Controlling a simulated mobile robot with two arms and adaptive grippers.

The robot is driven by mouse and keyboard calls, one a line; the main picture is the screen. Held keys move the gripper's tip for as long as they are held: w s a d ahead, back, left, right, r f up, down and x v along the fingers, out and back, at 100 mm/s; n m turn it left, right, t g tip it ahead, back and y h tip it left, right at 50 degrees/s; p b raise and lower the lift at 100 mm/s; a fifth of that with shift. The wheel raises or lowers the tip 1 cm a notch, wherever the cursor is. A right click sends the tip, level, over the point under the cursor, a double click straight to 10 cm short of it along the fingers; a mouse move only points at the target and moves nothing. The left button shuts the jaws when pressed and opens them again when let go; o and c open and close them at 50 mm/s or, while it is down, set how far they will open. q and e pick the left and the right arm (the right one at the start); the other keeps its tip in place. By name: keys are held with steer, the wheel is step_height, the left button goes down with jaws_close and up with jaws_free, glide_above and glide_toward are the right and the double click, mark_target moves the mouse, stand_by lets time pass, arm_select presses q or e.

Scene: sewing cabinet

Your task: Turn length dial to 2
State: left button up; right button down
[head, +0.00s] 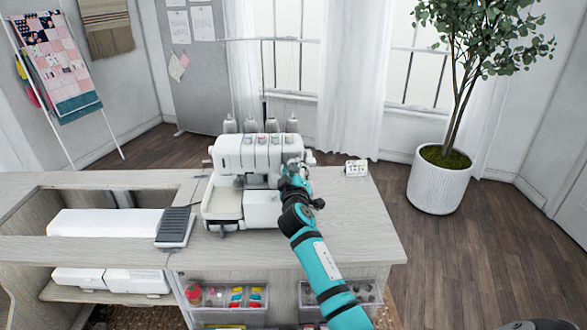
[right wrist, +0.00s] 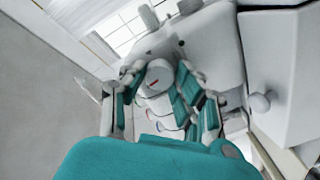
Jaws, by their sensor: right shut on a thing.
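The white serger sewing machine (head: 250,152) stands on the wooden cabinet top. My right gripper (head: 293,170) is at the right side of the machine and hides part of it. In the right wrist view its teal-padded fingers (right wrist: 160,84) are closed around a round white dial (right wrist: 159,73) with a short red mark on its face. Other round white parts show just below that dial, between the fingers. No number can be read on the dial, and I cannot tell its setting. My left gripper is out of view.
A small white display (head: 356,168) stands on the cabinet top right of the machine. A dark foot pedal (head: 175,227) lies to the left. A white knob (right wrist: 261,103) sticks out near the gripper. The cabinet top's front right is clear.

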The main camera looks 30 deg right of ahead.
steer(key=shift+r+n+p, duration=0.15)
steer(key=shift+n+p, duration=0.2)
steer(key=shift+n, duration=1.35)
steer(key=c, duration=1)
jaws_free()
steer(key=shift+w, duration=0.1)
steer(key=shift+a, duration=0.1)
steer(key=shift+s+a+f, duration=0.15)
steer(key=shift+s+f, duration=0.05)
steer(key=shift+s, duration=0.25)
steer(key=v, duration=1.1)
steer(key=shift+a+r, duration=0.1)
steer(key=shift+a, duration=0.05)
